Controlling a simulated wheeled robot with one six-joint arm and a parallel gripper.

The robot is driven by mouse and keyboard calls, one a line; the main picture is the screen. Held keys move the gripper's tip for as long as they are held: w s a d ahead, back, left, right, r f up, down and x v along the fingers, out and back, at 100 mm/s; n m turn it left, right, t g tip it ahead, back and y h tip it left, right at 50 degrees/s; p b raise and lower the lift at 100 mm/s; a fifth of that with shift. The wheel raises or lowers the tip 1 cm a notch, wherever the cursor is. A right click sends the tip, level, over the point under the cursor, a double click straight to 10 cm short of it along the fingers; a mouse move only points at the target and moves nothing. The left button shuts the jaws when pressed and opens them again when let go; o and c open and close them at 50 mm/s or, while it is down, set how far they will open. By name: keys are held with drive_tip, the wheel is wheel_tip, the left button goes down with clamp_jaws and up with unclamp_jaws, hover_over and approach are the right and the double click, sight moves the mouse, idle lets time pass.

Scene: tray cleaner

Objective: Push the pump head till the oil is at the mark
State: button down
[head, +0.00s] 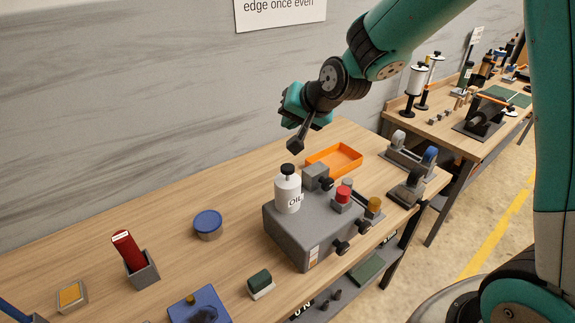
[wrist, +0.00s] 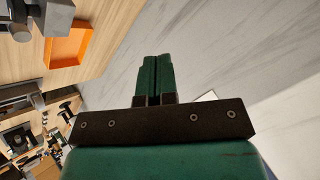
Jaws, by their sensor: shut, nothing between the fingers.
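A white bottle marked OIL (head: 288,194) stands upright on a grey box-shaped unit (head: 291,240). Its black top (head: 287,169) looks like the pump head. A small pale and orange strip (head: 314,255) is on the unit's front; I cannot make out an oil level or mark. My gripper (head: 291,105) is above and behind the bottle, apart from it, near the wall. In the wrist view its green fingers (wrist: 155,72) are shut together, empty, and point toward the grey wall. The bottle is not visible in the wrist view.
The unit also carries a red cap (head: 343,194), a yellow knob (head: 375,204) and black side knobs (head: 342,248). An orange tray (head: 350,151) lies behind it, also in the wrist view (wrist: 52,49). A blue-lidded tin (head: 208,223) stands left. Bare tabletop lies between tin and unit.

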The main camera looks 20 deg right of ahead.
sight(290, 167)
drive_tip(key=shift+f, duration=0.1)
wheel_tip(290, 167, down, 9)
drive_tip(key=b, duration=0.6)
drive_tip(key=shift+r+b, duration=0.2)
drive_tip(key=shift+b, duration=0.15)
idle(1.5)
drive_tip(key=shift+f+b, duration=0.45)
drive_tip(key=shift+f+b, duration=0.85)
drive_tip(key=shift+f, duration=0.15)
idle(0.8)
drive_tip(key=shift+r, duration=0.15)
drive_tip(key=shift+r+p, duration=1.1)
drive_tip(key=shift+r, duration=0.25)
